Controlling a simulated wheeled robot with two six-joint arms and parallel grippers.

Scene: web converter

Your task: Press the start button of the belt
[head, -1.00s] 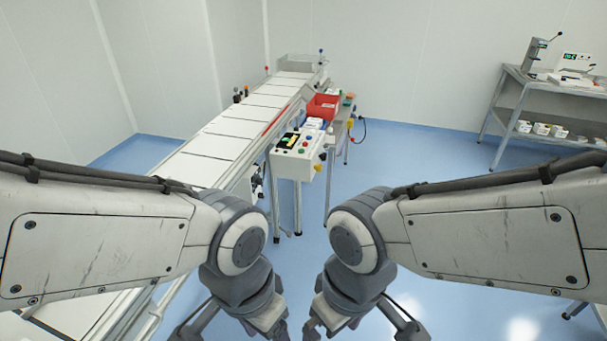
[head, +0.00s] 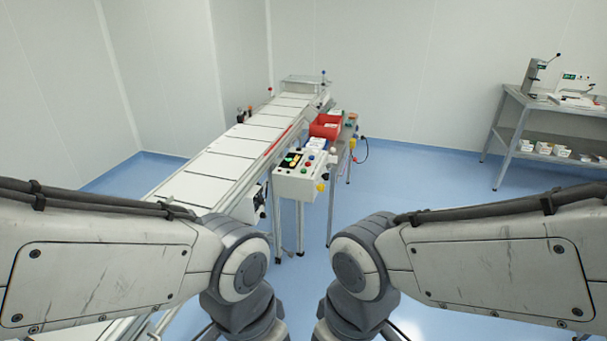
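The belt (head: 212,158) is a long conveyor with pale panels running from the lower left to the back centre. A white control box (head: 298,186) stands on legs at its right side, ahead of me. Its top carries a small dark screen and several coloured buttons, including a green button (head: 308,158), with red and blue ones near it. The button labels are too small to read. My two arms come in from the left and right and bend down at the bottom centre. Both grippers are below the picture's lower edge, well short of the control box.
A red bin (head: 325,126) sits on a small stand behind the control box. A grey shelf table (head: 513,118) with instruments and small boxes stands at the right. Blue floor (head: 420,190) is open between them. Walls close off the left and back.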

